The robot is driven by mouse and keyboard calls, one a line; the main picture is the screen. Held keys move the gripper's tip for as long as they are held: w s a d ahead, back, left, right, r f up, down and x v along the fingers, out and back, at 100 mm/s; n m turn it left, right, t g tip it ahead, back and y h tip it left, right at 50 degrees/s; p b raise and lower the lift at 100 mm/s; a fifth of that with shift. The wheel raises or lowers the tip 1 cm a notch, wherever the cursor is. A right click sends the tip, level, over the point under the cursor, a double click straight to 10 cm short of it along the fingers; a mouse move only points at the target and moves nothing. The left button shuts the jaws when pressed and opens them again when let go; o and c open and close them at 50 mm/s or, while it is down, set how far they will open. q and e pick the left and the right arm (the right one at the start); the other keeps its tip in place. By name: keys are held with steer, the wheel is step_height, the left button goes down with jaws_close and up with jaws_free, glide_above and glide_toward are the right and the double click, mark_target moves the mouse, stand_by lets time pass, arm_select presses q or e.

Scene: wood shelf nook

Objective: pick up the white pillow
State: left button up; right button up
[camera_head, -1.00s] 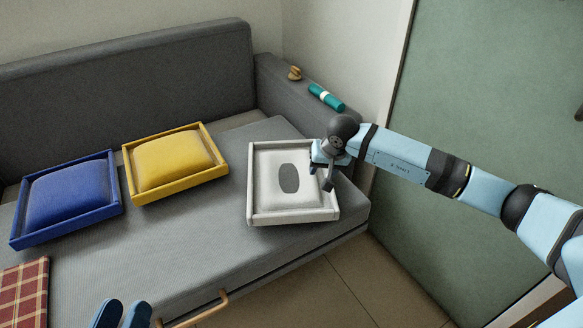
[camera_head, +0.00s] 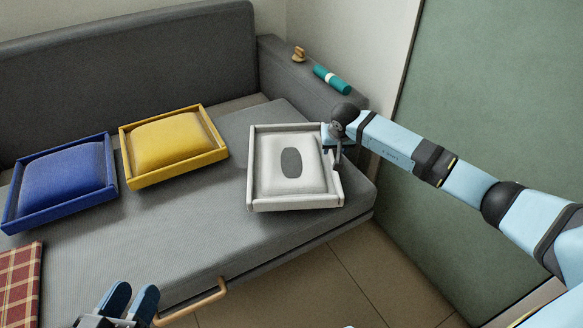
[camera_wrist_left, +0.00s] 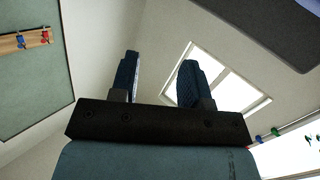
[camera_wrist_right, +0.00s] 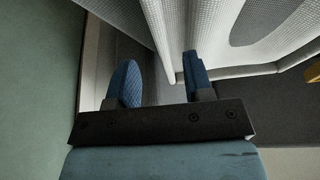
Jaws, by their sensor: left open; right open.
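The white pillow (camera_head: 290,165) with a grey oval lies in a shallow white tray (camera_head: 300,204) on the right part of the grey sofa seat. My right gripper (camera_head: 340,158) is at the tray's right edge, its fingers pointing down. In the right wrist view the open fingers (camera_wrist_right: 160,82) have the white textured side (camera_wrist_right: 168,30) close at their right; I cannot tell whether they touch it. My left gripper (camera_head: 130,300) is open and empty at the bottom left of the head view, and its fingers (camera_wrist_left: 158,78) show against walls and a window.
A yellow pillow (camera_head: 168,142) and a blue pillow (camera_head: 62,182) sit in matching trays to the left. A teal roll (camera_head: 331,79) and a small wooden object (camera_head: 298,55) rest on the armrest. A red plaid cloth (camera_head: 20,285) lies front left. A green door (camera_head: 480,130) stands right.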

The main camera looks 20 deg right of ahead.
mark_target(332, 154)
steer(key=b+x, duration=0.1)
steer(key=x, duration=0.2)
steer(key=shift+w+f, duration=0.1)
steer(key=shift+f, duration=0.1)
steer(key=shift+w+d+f+b, duration=0.1)
steer(key=shift+w+f+b, duration=0.1)
steer(key=shift+f+b, duration=0.15)
arm_select(q)
steer(key=shift+w+a+m+t, duration=0.4)
steer(key=shift+w+m, duration=0.25)
steer(key=shift+m, duration=0.15)
arm_select(e)
steer(key=shift+r, duration=0.1)
jaws_close()
